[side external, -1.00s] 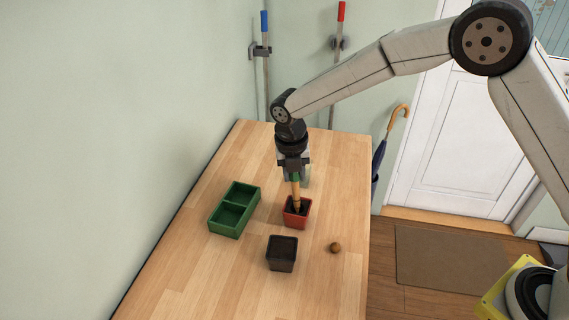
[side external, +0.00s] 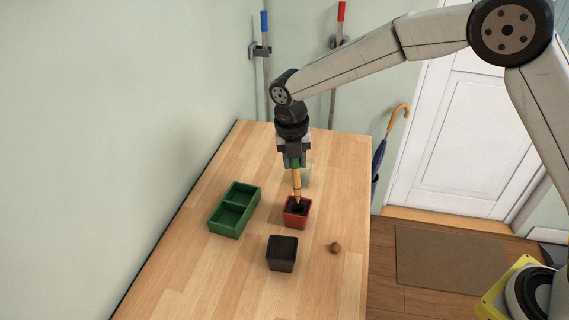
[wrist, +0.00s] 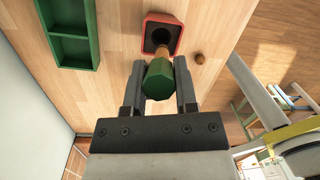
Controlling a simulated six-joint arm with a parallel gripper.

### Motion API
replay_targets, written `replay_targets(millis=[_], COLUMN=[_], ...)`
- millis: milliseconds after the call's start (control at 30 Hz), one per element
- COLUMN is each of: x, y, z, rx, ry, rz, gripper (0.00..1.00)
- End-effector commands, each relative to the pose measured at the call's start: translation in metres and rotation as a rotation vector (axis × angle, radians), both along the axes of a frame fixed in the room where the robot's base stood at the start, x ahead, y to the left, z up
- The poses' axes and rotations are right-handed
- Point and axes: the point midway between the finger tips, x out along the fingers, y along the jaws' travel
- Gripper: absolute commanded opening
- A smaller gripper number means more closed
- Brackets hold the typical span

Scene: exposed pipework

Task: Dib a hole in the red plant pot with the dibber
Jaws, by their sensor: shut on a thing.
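The red plant pot (side external: 297,213) stands on the wooden table, filled with dark soil. In the wrist view the red pot (wrist: 151,20) shows a darker round spot in its soil. My gripper (side external: 295,162) is shut on the dibber (side external: 296,185), which has a green handle and a wooden shaft. In the wrist view the dibber's green handle (wrist: 158,80) sits between the fingers of my gripper (wrist: 158,85). The dibber points down over the red pot. Its tip shows at about rim height, above the soil; the exact gap is hard to tell.
A dark pot (side external: 282,253) stands in front of the red one. A small brown ball-like thing (side external: 335,247) lies to the right. A green two-compartment tray (side external: 234,210) is at the left. A pale green object (side external: 305,176) stands behind the dibber. The table's front is clear.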

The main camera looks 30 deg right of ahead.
Motion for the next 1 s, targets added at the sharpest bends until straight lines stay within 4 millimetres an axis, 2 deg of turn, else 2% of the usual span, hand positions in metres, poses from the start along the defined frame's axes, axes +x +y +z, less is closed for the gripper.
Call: replay_targets(millis=[500, 1000], x=[0.000, 0.000], y=[0.000, 0.000], z=[0.029, 0.032], rx=[0.001, 0.001], ry=[-0.002, 0.000], rz=[0.000, 0.000], gripper=[0.00, 0.00])
